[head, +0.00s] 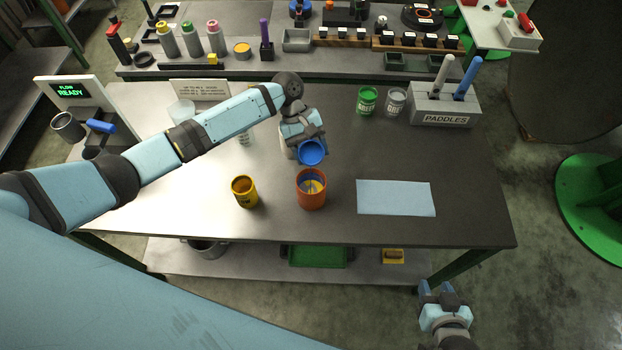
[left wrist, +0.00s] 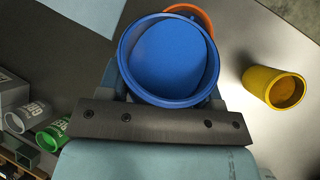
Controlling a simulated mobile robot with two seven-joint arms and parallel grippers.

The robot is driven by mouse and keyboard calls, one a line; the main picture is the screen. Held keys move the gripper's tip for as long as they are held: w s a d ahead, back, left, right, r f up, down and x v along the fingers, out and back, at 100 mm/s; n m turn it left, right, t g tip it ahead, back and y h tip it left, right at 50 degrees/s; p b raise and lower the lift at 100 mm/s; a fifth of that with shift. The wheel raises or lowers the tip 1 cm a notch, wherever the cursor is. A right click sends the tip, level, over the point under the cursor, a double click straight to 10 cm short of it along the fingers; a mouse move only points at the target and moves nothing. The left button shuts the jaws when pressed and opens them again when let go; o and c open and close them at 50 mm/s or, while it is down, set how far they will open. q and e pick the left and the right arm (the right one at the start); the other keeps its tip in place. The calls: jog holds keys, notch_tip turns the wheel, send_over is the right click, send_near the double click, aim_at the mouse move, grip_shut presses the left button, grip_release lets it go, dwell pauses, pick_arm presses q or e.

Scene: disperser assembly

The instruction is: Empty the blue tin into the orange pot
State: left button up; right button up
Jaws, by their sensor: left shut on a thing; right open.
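The blue tin (head: 312,152) is held by my left gripper (head: 308,140), just behind and above the orange pot (head: 311,197). The tin's open mouth tilts toward the front in the head view. In the left wrist view the tin (left wrist: 168,60) shows a blue inside, and the orange pot's rim (left wrist: 192,16) shows partly behind it. Some blue and yellow shows inside the pot. My left gripper is shut on the tin; its fingers are mostly hidden. My right gripper (head: 440,290) is open and empty, off the table's front right corner.
A yellow tin (head: 244,192) stands left of the pot, with a light blue sheet (head: 396,198) to its right. Green (head: 367,100) and grey (head: 394,102) tins stand at the back beside the paddle holder (head: 444,108).

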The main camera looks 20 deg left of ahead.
pick_arm(q)
jog(key=shift+f+m+t+y, duration=0.25)
jog(key=shift+f+t, duration=0.15)
jog(key=shift+t, duration=0.4)
jog(key=shift+f+m+t+y, duration=0.15)
jog(key=shift+f+t+y, duration=0.15)
jog(key=shift+t, duration=0.5)
dwell(3.4)
jog(key=shift+r+t, duration=0.35)
jog(key=shift+t, duration=0.45)
dwell(2.0)
